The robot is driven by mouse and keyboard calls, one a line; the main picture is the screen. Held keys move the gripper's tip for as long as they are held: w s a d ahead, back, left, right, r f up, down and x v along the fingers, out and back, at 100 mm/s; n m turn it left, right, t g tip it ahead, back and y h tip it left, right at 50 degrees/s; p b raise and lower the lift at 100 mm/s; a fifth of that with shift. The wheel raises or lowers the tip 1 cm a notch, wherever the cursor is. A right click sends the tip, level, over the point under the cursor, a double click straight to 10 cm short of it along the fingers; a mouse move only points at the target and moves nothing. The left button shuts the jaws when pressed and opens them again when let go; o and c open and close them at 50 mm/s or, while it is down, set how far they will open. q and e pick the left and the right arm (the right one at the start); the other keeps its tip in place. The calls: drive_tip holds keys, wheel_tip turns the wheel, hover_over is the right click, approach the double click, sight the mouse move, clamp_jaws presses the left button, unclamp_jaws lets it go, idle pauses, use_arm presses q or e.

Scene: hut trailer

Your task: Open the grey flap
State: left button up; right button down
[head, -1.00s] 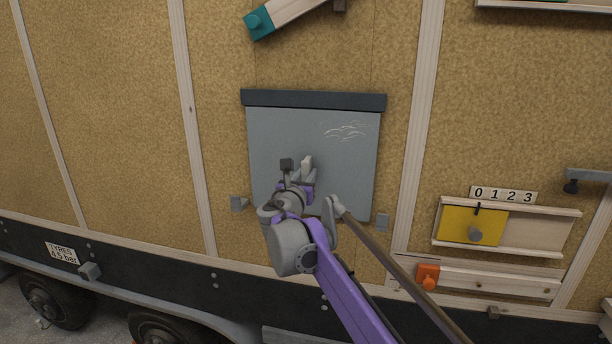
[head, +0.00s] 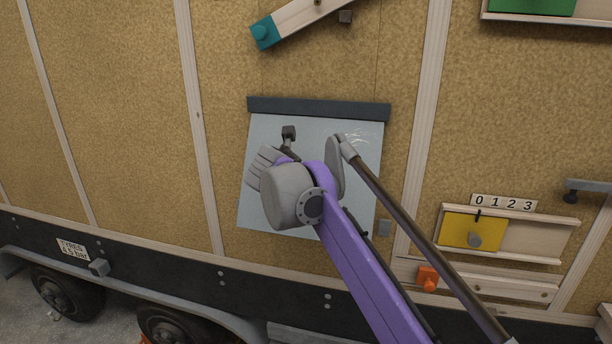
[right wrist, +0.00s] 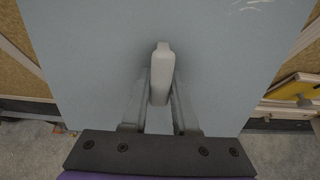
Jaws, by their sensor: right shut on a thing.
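The grey flap (head: 265,135) hangs from a dark bar (head: 320,109) along its top edge on the trailer wall. Its lower edge stands out from the wall, so the flap is tilted partly open. In the right wrist view the flap (right wrist: 85,60) fills the background, with a pale upright handle (right wrist: 162,55) on it. My right gripper (right wrist: 159,92) is shut on this handle, one finger on each side. In the head view my purple right arm and grey wrist cover the handle and the fingers. My left gripper is not in view.
A yellow sliding panel (head: 470,230) and an orange block (head: 427,279) are to the right. A teal-ended wooden bar (head: 290,22) is above the flap. The wall to the left is clear.

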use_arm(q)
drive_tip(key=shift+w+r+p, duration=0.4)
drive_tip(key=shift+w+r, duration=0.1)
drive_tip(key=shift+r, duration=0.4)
use_arm(e)
drive_tip(key=shift+s+a+r+g, duration=0.15)
drive_tip(key=shift+s+r+g, duration=0.4)
drive_tip(key=shift+r, duration=0.1)
drive_tip(key=c, duration=0.8)
unclamp_jaws()
drive_tip(key=shift+c, duration=0.2)
drive_tip(key=v, duration=1)
drive_tip(key=shift+s+r, duration=0.2)
drive_tip(key=shift+s, duration=0.15)
